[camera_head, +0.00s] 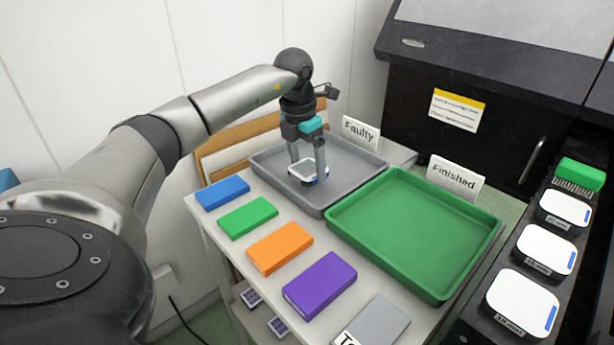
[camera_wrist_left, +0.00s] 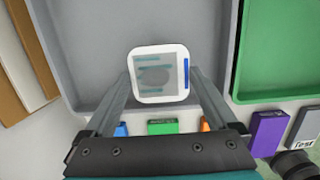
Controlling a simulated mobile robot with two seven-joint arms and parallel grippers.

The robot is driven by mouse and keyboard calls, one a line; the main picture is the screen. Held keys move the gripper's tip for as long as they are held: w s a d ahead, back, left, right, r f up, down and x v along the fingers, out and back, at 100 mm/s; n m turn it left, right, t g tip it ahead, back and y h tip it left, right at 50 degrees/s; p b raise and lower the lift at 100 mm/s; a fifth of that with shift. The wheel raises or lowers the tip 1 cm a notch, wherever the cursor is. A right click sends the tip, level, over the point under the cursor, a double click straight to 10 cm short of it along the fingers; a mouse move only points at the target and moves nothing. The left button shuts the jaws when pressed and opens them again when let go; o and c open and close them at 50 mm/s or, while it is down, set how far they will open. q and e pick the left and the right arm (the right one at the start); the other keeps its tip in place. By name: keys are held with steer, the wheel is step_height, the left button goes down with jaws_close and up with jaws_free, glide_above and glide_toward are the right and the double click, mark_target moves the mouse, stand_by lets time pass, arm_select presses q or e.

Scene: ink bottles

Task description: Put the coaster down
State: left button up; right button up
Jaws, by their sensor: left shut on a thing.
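The coaster (camera_head: 309,171) is a white rounded square with a dark edge and a blue stripe. My left gripper (camera_head: 308,166) points down and is shut on it, one finger on each side. The coaster is over the grey tray (camera_head: 263,166) by the "Faulty" sign (camera_head: 360,132), low near its floor; I cannot tell whether it touches. In the left wrist view the coaster (camera_wrist_left: 159,74) lies between the fingertips, with grey-green print and a grey blotch on its face. My right gripper is not in view.
The green tray (camera_head: 345,216) by the "Finished" sign (camera_head: 454,178) is empty. Blue, green, orange (camera_head: 280,247), purple (camera_head: 320,284) and grey blocks line the table's front. Several white coasters (camera_head: 521,302) sit on the dark machine at right. The rest of the grey tray is clear.

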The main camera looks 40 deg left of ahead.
mark_target(306, 170)
arm_select(q)
steer(key=shift+f+b, duration=0.45)
steer(key=shift+f, duration=1.1)
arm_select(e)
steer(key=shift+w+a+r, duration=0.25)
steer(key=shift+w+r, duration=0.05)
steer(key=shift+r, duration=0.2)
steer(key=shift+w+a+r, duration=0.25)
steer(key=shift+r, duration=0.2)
arm_select(q)
steer(key=shift+f, duration=0.2)
steer(key=o, duration=1.2)
steer(key=shift+r, duration=0.1)
